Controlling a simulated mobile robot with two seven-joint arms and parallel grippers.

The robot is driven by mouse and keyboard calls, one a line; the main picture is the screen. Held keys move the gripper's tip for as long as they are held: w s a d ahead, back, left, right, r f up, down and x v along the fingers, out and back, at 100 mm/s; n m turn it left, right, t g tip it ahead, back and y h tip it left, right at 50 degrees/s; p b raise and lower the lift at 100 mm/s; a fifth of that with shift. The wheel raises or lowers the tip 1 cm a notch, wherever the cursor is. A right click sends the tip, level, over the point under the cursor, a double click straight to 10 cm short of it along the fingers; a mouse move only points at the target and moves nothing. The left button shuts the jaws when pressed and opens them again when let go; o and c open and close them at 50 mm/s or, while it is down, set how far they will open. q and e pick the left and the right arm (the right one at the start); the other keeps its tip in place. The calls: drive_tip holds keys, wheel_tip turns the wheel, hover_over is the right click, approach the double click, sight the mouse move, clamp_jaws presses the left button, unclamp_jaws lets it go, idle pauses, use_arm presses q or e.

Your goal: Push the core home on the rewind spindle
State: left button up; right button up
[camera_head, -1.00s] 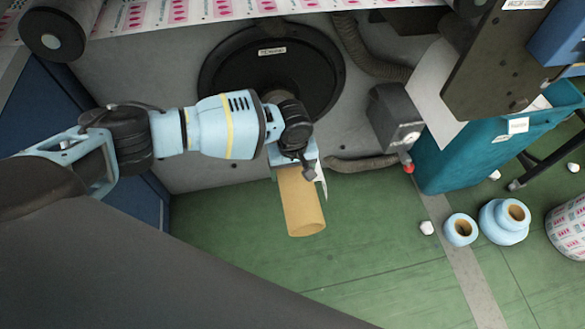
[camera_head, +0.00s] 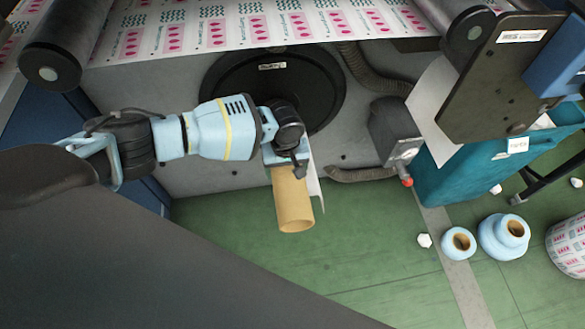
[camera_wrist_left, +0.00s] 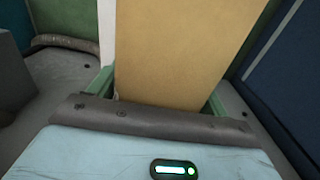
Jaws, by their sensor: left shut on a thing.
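The core (camera_head: 293,205) is a tan cardboard tube. In the head view it points down and toward me, and its open near end shows. My left gripper (camera_head: 287,165) is shut on the core. In the left wrist view the core (camera_wrist_left: 185,50) fills the middle above my gripper's body. The black rewind disc (camera_head: 262,85) stands on the grey machine face behind my left gripper. The spindle is hidden behind my arm and gripper, so I cannot tell how far the core sits on it. My right gripper is not in view.
A printed web (camera_head: 250,25) runs over rollers across the top. A grey box with a red-tipped lever (camera_head: 398,135) juts out at the right. A teal bin (camera_head: 470,170) and several rolls, including a small blue one (camera_head: 458,243), stand beyond it.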

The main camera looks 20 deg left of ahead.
use_arm(q)
drive_tip(key=shift+w+a, duration=0.4)
drive_tip(key=shift+w, duration=0.15)
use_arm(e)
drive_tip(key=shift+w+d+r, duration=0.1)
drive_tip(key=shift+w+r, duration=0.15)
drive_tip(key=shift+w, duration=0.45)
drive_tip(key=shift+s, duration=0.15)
use_arm(q)
drive_tip(key=o, duration=1.2)
drive_tip(key=shift+c, duration=0.2)
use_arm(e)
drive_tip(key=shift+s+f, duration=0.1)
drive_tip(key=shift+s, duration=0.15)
use_arm(q)
wheel_tip(320, 180, up, 7)
drive_tip(key=p, duration=0.2)
drive_tip(key=shift+f+p, duration=0.1)
drive_tip(key=shift+p, duration=0.25)
drive_tip(key=shift+r, duration=0.55)
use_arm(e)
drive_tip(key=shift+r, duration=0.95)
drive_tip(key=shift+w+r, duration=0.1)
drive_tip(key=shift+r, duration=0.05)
